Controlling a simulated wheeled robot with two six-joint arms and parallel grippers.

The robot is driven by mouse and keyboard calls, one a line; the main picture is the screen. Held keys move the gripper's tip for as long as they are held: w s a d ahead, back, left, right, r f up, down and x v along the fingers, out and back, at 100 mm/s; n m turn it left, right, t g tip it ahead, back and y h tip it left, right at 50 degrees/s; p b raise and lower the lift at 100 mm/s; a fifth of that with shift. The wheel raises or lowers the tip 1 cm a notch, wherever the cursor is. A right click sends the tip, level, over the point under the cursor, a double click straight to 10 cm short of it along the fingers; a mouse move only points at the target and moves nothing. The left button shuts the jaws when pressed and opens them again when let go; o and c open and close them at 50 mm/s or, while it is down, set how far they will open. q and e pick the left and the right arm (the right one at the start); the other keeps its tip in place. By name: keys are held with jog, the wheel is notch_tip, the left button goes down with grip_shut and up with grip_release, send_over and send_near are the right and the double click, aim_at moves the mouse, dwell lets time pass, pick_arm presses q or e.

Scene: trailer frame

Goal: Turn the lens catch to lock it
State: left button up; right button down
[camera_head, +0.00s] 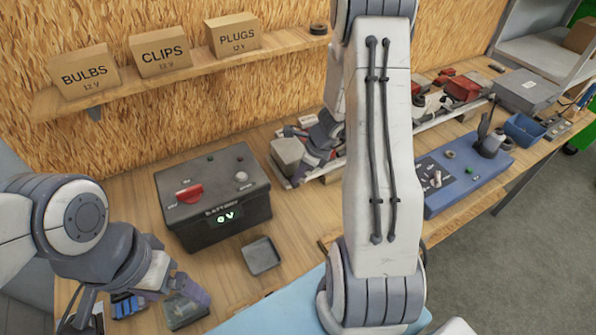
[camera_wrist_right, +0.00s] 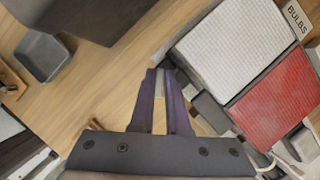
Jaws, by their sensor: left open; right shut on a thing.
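The lamp shows in the right wrist view with a white lens half (camera_wrist_right: 235,45) and a red lens half (camera_wrist_right: 280,98). In the head view its pale near end (camera_head: 288,155) sits at the left end of the trailer frame. My right gripper (camera_wrist_right: 165,75) is shut at the lamp's edge on a small grey piece that appears to be the lens catch. The fingers hide most of the catch, so its angle cannot be told. My right gripper also shows in the head view (camera_head: 314,165), partly behind my arm. My left gripper (camera_head: 196,292) is open at the lower left, away from the lamp.
A black battery box (camera_head: 215,205) with a red switch stands mid-bench. A small grey tray (camera_head: 262,255) lies in front of it. A blue panel (camera_head: 470,175) lies to the right. Labelled boxes (camera_head: 160,55) stand on the shelf. Bare bench lies between battery box and lamp.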

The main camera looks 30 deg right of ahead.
jog(key=n+p, duration=0.1)
jog(key=n, duration=0.1)
jog(key=n+g+y+p, duration=0.1)
jog(key=n, duration=0.1)
jog(key=shift+w+d+r+n+g, duration=0.1)
jog(key=shift+w+d+n+g, duration=0.1)
jog(key=shift+n+g, duration=0.1)
jog(key=shift+w+n+g+p, duration=0.1)
jog(key=shift+n+g+p, duration=0.35)
jog(key=shift+n, duration=0.75)
jog(key=shift+w+n+g+y, duration=0.1)
jog(key=shift+n+g+y, duration=0.3)
jog(key=shift+n, duration=0.9)
jog(key=c, duration=0.9)
grip_release()
